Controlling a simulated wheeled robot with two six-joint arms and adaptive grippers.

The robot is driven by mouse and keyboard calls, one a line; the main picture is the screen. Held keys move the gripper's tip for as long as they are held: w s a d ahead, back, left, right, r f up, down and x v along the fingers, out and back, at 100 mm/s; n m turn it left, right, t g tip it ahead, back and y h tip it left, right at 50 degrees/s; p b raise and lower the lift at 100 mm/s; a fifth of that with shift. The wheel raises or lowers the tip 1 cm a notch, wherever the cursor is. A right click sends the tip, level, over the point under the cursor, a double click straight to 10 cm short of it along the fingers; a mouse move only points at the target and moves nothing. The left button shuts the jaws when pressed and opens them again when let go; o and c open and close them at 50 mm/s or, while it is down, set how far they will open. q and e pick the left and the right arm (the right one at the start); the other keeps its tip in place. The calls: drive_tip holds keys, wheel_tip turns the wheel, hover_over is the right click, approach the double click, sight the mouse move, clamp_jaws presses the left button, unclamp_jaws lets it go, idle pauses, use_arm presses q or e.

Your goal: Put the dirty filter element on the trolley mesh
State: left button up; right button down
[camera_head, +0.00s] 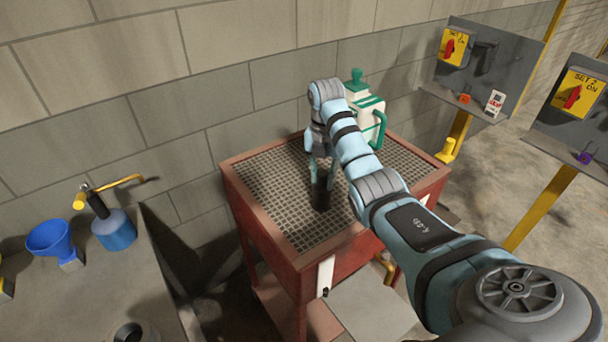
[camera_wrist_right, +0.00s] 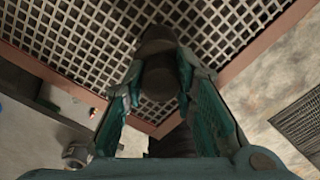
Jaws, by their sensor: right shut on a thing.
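The dirty filter element (camera_head: 321,194) is a dark cylinder at the trolley mesh. My right gripper (camera_head: 320,170) is shut on it from above. In the right wrist view the dark filter element (camera_wrist_right: 158,80) sits between the two fingers of the right gripper (camera_wrist_right: 158,92), over the mesh near a corner of the red frame. The trolley mesh (camera_head: 270,180) is a grey grid in a red trolley top. I cannot tell whether the element's lower end touches the mesh. My left gripper is not in view.
A white and green jug (camera_head: 368,112) stands at the mesh's back right, close to my right arm. A grey bench (camera_head: 110,280) at left holds a blue funnel (camera_head: 50,238) and a blue oil can (camera_head: 114,230). The mesh's left part is clear. Switch panels (camera_head: 485,65) stand at right.

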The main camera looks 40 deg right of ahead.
drive_tip(key=shift+s+d, duration=0.1)
drive_tip(key=shift+f, duration=0.15)
drive_tip(key=c, duration=1.3)
unclamp_jaws()
